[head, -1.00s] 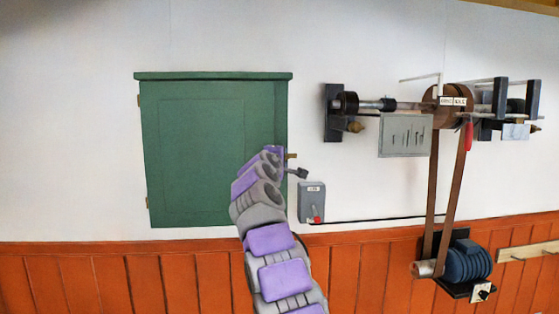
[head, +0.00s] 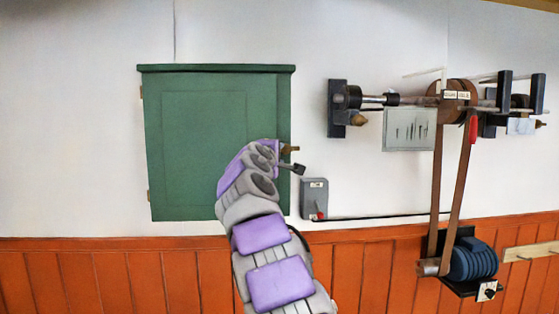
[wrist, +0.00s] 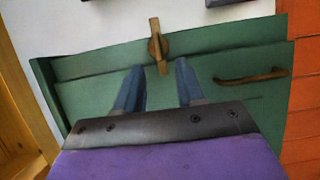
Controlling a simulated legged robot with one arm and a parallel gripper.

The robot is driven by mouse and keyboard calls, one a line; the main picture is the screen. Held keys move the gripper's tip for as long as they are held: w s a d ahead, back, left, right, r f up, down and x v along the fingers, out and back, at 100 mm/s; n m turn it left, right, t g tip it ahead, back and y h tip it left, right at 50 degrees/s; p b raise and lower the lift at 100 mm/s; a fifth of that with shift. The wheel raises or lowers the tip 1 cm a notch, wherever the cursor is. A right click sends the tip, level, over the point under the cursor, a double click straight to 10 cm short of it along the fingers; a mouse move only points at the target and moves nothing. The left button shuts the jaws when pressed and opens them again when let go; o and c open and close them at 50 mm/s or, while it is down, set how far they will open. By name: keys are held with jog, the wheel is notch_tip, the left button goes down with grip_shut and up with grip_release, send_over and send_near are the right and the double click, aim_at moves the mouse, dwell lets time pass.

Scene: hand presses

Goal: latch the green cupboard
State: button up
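The green cupboard (head: 195,150) hangs on the wall at the left of the head view; its door looks closed. A brass turn latch (head: 290,149) sits at its right edge. In the wrist view the latch (wrist: 155,42) lies across the edge strip, its near end pointing toward the door. A brass handle (wrist: 250,76) is on the door to the right in that view. My gripper (wrist: 159,66) is open, its two fingers on either side of the latch's near end; I cannot tell whether they touch it. In the head view my arm hides the door's lower right part.
Further right are a belt-driven shaft (head: 410,100) and a blue motor (head: 473,262). Orange panelling (head: 100,285) runs below.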

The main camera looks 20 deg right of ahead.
jog(key=b+v, duration=0.2)
jog(key=v, duration=0.8)
jog(key=shift+s+b, duration=0.3)
jog(key=shift+b, duration=0.1)
jog(key=shift+a+f, duration=0.1)
jog(key=shift+f, duration=0.05)
jog(key=s+d+f+m+g+y+b, duration=0.1)
jog(key=s+f+m+g+y+b, duration=0.2)
jog(key=s+f, duration=0.7)
jog(key=s+d+f+m+g+b, duration=0.1)
jog(key=s+f+m+g+b, duration=0.3)
jog(key=f, duration=1.1)
jog(key=s+d+f+g+y+b, duration=0.15)
jog(key=s+f+b, duration=0.35)
jog(key=f, duration=0.8)
jog(key=s+a+f+m+g+y+b, duration=0.1)
jog(key=s+a+f+g+y+b, duration=0.1)
jog(key=s+a+f, duration=0.3)
jog(key=s+a+f+m+g+y+b, duration=0.1)
jog(key=s+a+f+g+y+b, duration=0.1)
jog(key=s+f, duration=1.2)
jog(key=s+a+f+m+g+y+b, duration=0.1)
jog(key=s+a+f+g+y+b, duration=0.1)
jog(key=s+a+f, duration=0.5)
jog(key=s+f+g+b, duration=0.1)
jog(key=s+f+b, duration=0.1)
jog(key=s+f, duration=0.1)
jog(key=shift+s+a+y, duration=0.35)
jog(key=shift+s, duration=0.2)
jog(key=shift+f, duration=0.1)
